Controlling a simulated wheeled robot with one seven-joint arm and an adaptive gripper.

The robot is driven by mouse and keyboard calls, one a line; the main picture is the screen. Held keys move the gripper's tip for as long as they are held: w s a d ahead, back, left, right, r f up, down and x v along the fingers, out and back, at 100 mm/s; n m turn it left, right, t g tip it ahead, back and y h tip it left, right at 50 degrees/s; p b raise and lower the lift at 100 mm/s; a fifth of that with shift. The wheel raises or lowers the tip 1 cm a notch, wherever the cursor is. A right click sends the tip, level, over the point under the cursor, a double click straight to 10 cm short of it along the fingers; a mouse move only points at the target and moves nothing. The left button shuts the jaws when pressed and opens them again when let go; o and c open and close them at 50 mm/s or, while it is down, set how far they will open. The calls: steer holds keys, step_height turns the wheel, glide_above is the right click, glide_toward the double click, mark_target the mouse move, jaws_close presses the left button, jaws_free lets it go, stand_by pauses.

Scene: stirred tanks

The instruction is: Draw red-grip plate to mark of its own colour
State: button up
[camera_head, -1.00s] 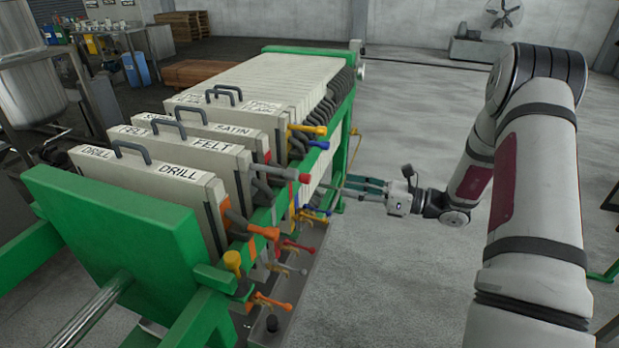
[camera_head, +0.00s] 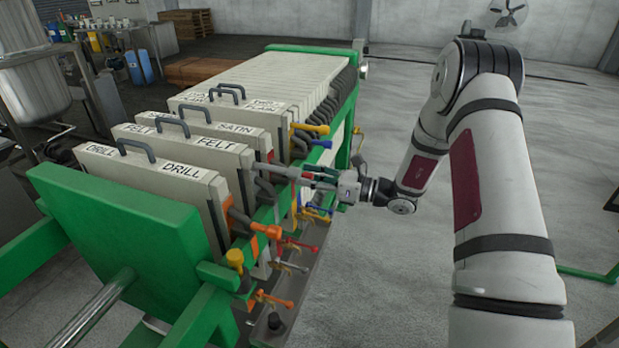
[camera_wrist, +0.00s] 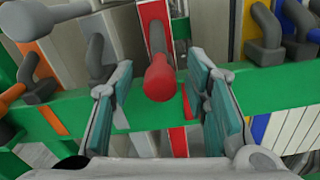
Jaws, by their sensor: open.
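The red grip (camera_wrist: 160,78) ends a grey handle on a plate with a red edge face (camera_wrist: 153,16). In the wrist view it sits between the two teal fingers of my gripper (camera_head: 312,178), with space on both sides. My gripper is open and not closed on it. In the head view the fingers partly hide the grip. The plate seems to be the one labelled SATIN (camera_head: 236,132), with red at its edge. A small red mark (camera_wrist: 187,102) shows on the green rail, just right of the grip in the wrist view.
The green rail (camera_wrist: 80,122) runs below the handles. An orange mark (camera_wrist: 53,117) and a blue mark (camera_wrist: 260,127) lie to either side. Neighbouring grey (camera_wrist: 95,57) and yellow-plate handles (camera_wrist: 265,40) stick out nearby.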

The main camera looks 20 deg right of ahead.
jaws_close()
steer(key=w+d+b, duration=0.2)
steer(key=shift+w, duration=0.35)
stand_by(0.3)
